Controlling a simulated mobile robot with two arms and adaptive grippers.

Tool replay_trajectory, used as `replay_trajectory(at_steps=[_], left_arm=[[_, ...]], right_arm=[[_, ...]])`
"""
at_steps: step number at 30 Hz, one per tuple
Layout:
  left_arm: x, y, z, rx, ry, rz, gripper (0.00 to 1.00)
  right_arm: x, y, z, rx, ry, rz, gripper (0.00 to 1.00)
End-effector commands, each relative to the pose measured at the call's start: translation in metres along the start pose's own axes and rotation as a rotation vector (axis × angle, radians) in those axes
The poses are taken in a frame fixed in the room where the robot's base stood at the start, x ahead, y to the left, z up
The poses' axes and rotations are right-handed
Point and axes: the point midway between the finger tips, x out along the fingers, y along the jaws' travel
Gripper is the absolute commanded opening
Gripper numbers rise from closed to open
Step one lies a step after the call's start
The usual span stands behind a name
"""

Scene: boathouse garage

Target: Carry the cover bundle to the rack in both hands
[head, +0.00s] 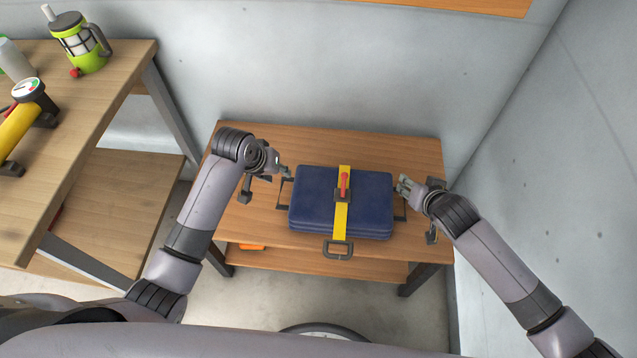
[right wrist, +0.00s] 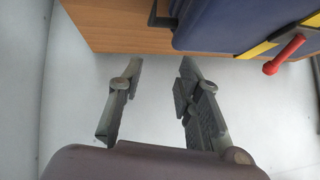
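The cover bundle (head: 315,205) is a folded dark blue stack with a yellow strap and a red lever, lying flat on a low wooden table (head: 390,150). Dark loop handles show at its left, right and front sides. My left gripper (head: 283,172) is just off its upper left corner, near the left handle; its finger opening is unclear. My right gripper (head: 404,187) is beside its right edge, apart from the handle. In the right wrist view, the right gripper's fingers (right wrist: 160,88) are spread and empty, with the bundle (right wrist: 225,20) beyond them at the upper right.
A taller wooden bench (head: 100,120) at left has a lower shelf and holds a green mug (head: 88,55) and a yellow tool (head: 18,125). Concrete walls close the back and right. A wheel-like ring is on the floor in front.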

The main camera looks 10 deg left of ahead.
Motion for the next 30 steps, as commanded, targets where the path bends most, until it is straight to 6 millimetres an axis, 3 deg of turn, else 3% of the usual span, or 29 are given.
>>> replay_trajectory(at_steps=[1, 30], left_arm=[[-0.015, 0.003, -0.006, 0.0, 0.0, 0.0, 0.32], [-0.148, 0.032, -0.061, 0.0, 0.0, 0.0, 0.32]], right_arm=[[-0.011, -0.003, -0.011, 0.0, 0.0, 0.0, 0.32], [-0.113, -0.031, -0.113, 0.0, -0.001, 0.001, 0.32]])
